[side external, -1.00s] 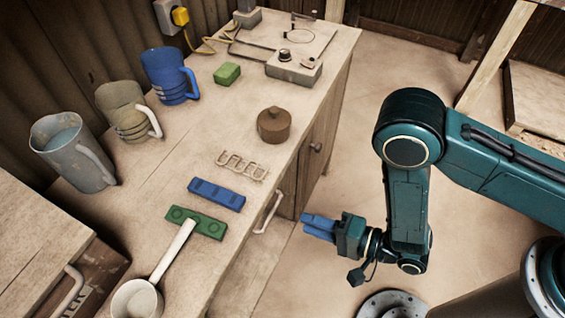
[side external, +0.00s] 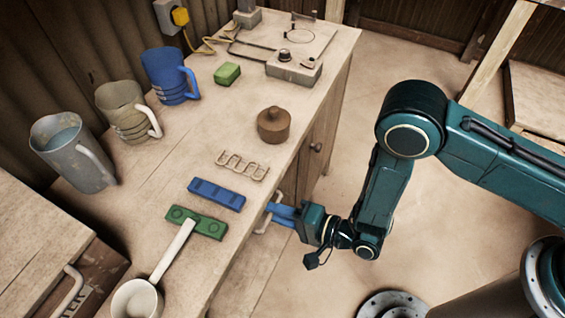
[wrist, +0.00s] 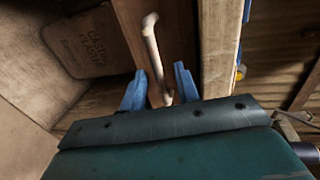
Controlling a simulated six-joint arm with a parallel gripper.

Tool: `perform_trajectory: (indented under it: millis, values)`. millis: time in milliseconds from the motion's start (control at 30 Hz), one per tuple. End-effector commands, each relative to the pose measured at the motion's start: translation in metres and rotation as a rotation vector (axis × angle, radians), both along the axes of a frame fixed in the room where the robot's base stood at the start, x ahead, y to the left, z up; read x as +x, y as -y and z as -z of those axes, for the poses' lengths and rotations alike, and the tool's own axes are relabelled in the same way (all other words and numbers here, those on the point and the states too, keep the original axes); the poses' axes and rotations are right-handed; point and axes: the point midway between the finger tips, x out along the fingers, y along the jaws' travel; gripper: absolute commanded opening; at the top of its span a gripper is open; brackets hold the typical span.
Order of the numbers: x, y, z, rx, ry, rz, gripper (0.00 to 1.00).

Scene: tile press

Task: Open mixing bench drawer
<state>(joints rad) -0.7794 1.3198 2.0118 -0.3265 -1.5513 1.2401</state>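The mixing bench drawer has a pale bar handle (wrist: 152,48) on its brown wooden front (wrist: 182,35) in the wrist view. In the side view the handle (side external: 262,224) shows only in part below the bench top's front edge. My gripper (wrist: 160,86) has its two blue fingers apart, one on each side of the handle's near end. I cannot tell whether either finger touches it. In the side view my gripper (side external: 272,212) reaches in at the bench front, and its fingertips partly hide the handle. The drawer looks closed, flush with the bench front.
A round knob (side external: 317,147) is on the cupboard door.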

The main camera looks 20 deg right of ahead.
Motion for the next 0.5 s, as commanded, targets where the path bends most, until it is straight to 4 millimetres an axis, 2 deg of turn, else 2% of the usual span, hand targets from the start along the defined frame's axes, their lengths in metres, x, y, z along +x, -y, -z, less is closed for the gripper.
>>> perform_trajectory:
  millis: [133, 300, 500]
  values:
    - [-0.0001, 0.0001, 0.0001, 0.0, 0.0, 0.0, 0.32]
    - [-0.0002, 0.0002, 0.0001, 0.0, 0.0, 0.0, 0.0]
    - [-0.0003, 0.0002, -0.0002, 0.0, 0.0, 0.0, 0.0]
